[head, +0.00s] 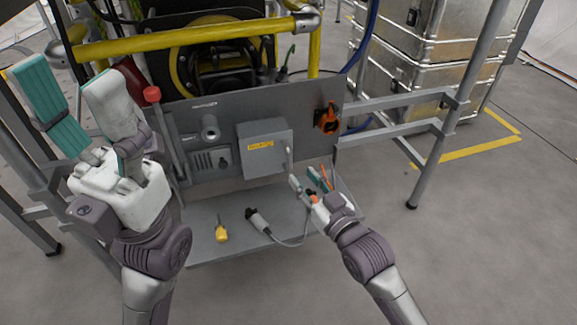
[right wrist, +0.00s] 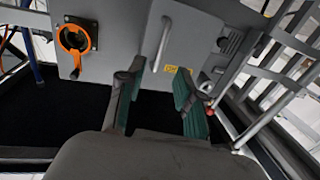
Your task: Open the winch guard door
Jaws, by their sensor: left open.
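A grey box with a yellow label (head: 264,146) stands out from the grey panel; its flat front looks like the guard door. A pale upright bar handle (right wrist: 161,45) is on its face in the right wrist view, and it shows at the box's right edge in the head view (head: 288,158). My right gripper (head: 311,186) is open just below and right of the box. In the right wrist view its spread fingers (right wrist: 157,97) point toward the handle, with nothing between them. My left gripper (head: 78,106) is open and raised at the left, well away from the box.
An orange rotary switch (head: 328,119) is right of the box. A red-knobbed lever (head: 152,95) stands at the left. The shelf below (head: 200,250) holds a yellow item (head: 221,232) and a grey cabled connector (head: 257,218). Grey rails (head: 395,140) flank the right side.

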